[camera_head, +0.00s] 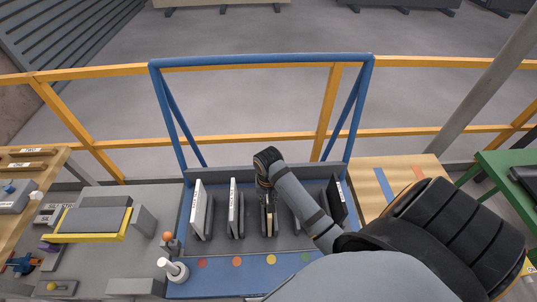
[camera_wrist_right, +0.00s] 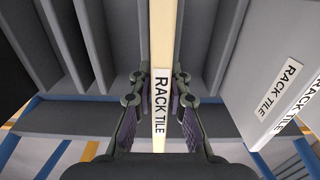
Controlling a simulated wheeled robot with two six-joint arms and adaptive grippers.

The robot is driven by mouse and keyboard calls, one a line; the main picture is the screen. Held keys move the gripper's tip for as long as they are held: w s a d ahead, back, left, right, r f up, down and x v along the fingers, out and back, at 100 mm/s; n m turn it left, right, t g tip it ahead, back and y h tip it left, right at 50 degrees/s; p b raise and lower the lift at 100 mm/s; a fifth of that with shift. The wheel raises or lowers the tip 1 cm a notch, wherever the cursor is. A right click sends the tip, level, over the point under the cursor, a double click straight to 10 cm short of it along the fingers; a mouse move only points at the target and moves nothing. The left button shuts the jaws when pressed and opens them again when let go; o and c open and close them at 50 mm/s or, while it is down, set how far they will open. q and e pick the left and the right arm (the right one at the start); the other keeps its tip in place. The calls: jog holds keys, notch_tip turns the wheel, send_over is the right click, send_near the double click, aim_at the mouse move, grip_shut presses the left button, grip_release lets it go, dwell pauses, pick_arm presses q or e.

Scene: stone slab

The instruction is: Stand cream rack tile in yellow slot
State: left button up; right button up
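The cream rack tile (camera_wrist_right: 160,50) stands on edge between my right gripper's fingers, its "RACK TILE" label facing the wrist camera. In the head view the tile (camera_head: 268,218) is in the blue rack (camera_head: 190,285), in line with the yellow dot (camera_head: 271,259). My right gripper (camera_wrist_right: 160,90) has a finger on each side of the tile, with the tips appearing to touch it. The arm and gripper hide part of the tile, and its bottom edge cannot be seen. My left gripper is not in view.
Two pale tiles (camera_head: 200,210) (camera_head: 235,208) stand in slots to the left, and a dark tile (camera_head: 337,200) at the right. A blue frame (camera_head: 260,60) rises behind the rack.

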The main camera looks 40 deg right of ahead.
jog(key=shift+o, duration=1.4)
notch_tip(320, 180, up, 8)
jog(key=shift+f, duration=0.1)
notch_tip(320, 180, up, 5)
jog(key=p, duration=0.5)
jog(key=shift+s+f, duration=0.1)
jog(key=shift+f, duration=0.05)
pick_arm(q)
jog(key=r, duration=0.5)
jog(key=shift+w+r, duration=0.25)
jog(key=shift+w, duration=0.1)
pick_arm(e)
jog(key=shift+f, duration=0.15)
